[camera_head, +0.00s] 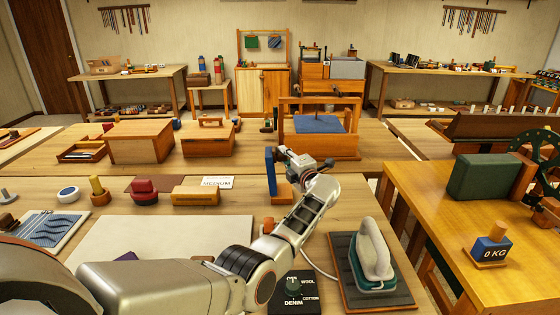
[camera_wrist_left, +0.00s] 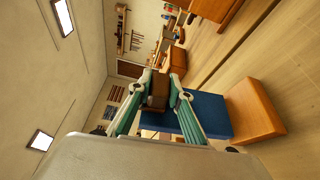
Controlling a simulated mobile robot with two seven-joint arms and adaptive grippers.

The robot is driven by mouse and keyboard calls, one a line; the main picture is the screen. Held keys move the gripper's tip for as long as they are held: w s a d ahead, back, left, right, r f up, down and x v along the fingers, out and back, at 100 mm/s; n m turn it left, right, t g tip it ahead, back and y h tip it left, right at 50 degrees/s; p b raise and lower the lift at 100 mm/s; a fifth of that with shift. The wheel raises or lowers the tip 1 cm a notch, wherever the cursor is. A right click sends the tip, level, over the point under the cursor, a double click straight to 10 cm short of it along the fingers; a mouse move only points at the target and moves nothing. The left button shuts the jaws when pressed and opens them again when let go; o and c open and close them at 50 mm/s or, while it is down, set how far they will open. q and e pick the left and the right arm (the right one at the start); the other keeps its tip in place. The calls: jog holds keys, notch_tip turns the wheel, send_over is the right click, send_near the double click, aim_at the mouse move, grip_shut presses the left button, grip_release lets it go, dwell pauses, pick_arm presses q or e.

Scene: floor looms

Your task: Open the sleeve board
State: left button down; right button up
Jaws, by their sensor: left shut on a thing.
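The sleeve board shows as a blue padded board (camera_head: 270,170) standing upright on an orange wooden base (camera_head: 284,195) in the middle of the near table. In the left wrist view the blue board (camera_wrist_left: 205,115) and its base (camera_wrist_left: 254,108) appear turned on their side. My left gripper (camera_head: 292,160) is beside the board's upper part. Its fingers (camera_wrist_left: 161,84) are shut on a small brown wooden piece (camera_wrist_left: 157,92) next to the blue board. I cannot tell how this piece joins the board. My right gripper is not in view.
An iron (camera_head: 374,250) rests on a dark pad at the right, near a dial box (camera_head: 293,291). A wooden frame with a blue cushion (camera_head: 318,124) stands behind. A "0 KG" block (camera_head: 491,247) is on the right table.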

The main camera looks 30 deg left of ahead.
pick_arm(q)
jog(key=shift+w+d+f+m+b, duration=0.2)
jog(key=shift+d+f+m+b, duration=0.15)
jog(key=shift+f, duration=0.15)
jog(key=shift+w+d+m+y+b, duration=0.3)
jog(key=shift+d+m+b, duration=0.05)
jog(key=shift+d+b, duration=0.15)
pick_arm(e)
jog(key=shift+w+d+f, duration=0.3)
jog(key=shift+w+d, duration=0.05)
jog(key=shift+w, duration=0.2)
pick_arm(q)
jog(key=c, duration=1.8)
grip_release()
jog(key=shift+c, duration=0.2)
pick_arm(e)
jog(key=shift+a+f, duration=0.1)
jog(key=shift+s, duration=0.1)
